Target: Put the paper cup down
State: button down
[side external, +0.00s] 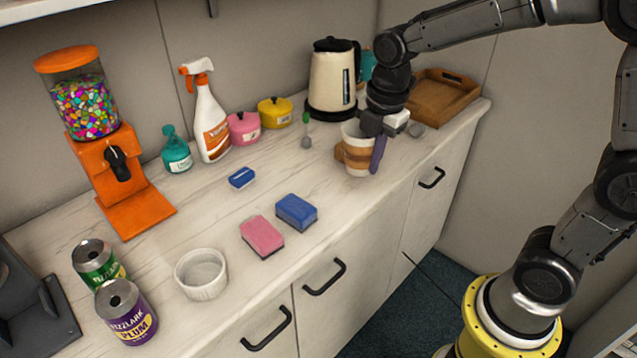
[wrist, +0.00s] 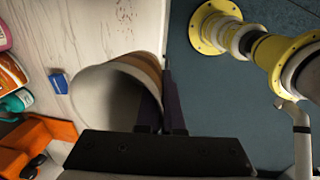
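The paper cup (side external: 357,160) is white with a brown band and stands roughly upright near the counter's front edge, toward the right end. In the wrist view the cup (wrist: 105,92) shows its open mouth, and it looks empty. My gripper (side external: 374,148) points down at the cup's right side. In the wrist view my gripper (wrist: 163,106) has one dark finger inside the mouth and the other outside, with the cup wall pinched between them. I cannot tell whether the cup's base touches the counter.
A blue sponge (side external: 296,212) and pink sponge (side external: 262,236) lie nearer the front.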

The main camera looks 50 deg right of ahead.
jog(key=s, duration=0.2)
send_over(325, 191)
jog(key=s, duration=0.2)
jog(key=f, duration=0.7)
jog(key=shift+w+f, duration=0.25)
jog(key=shift+f, duration=0.1)
jog(key=shift+w+f, duration=0.25)
jog(key=shift+f, duration=0.8)
jog(key=shift+w+f, duration=0.2)
jog(key=shift+f, duration=0.8)
jog(key=shift+f, duration=0.1)
jog(key=c, duration=1.1)
grip_release()
jog(key=shift+f, duration=0.1)
jog(key=shift+o, duration=0.2)
